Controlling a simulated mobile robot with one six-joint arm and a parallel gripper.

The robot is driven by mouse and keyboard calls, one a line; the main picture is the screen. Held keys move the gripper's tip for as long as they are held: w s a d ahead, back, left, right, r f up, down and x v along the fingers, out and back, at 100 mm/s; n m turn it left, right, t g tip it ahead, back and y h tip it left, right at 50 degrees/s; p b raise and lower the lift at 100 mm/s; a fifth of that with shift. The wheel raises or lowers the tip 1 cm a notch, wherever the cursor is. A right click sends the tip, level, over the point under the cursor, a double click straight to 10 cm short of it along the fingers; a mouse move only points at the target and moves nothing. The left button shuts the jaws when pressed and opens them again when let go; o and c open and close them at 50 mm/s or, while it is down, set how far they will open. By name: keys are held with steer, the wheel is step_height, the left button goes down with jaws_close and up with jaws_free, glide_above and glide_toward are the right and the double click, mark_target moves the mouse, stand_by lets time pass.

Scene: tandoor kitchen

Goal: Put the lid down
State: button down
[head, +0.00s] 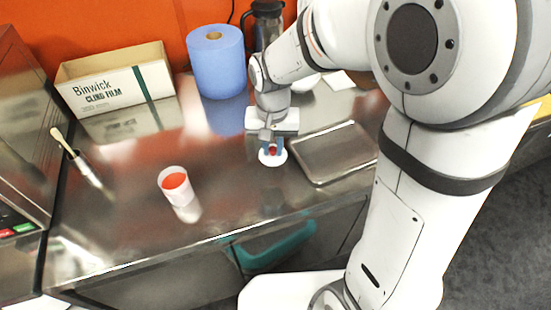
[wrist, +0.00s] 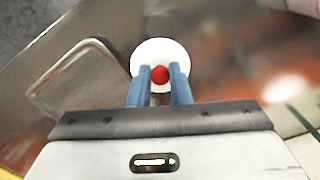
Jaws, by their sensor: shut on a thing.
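The lid is a white disc with a red knob. In the head view the lid (head: 272,158) is at or just above the steel counter, left of the metal tray; I cannot tell whether it touches the counter. My gripper (head: 273,149) points down over it, shut on the red knob. In the wrist view the lid (wrist: 160,52) shows beyond the blue fingers of my gripper (wrist: 159,78), with the red knob between them. A white cup with orange-red contents (head: 174,186) stands open on the counter to the left.
The metal tray (head: 335,152) lies close to the right of the lid. A blue paper roll (head: 217,62) and a cling film box (head: 117,85) stand at the back. A brush (head: 75,155) is at the left. The counter between cup and lid is clear.

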glide_above(273, 178)
step_height(273, 178, down, 6)
steer(key=shift+w, duration=0.1)
steer(key=shift+f, duration=1.95)
steer(key=shift+f, duration=0.15)
steer(key=c, duration=1.3)
jaws_free()
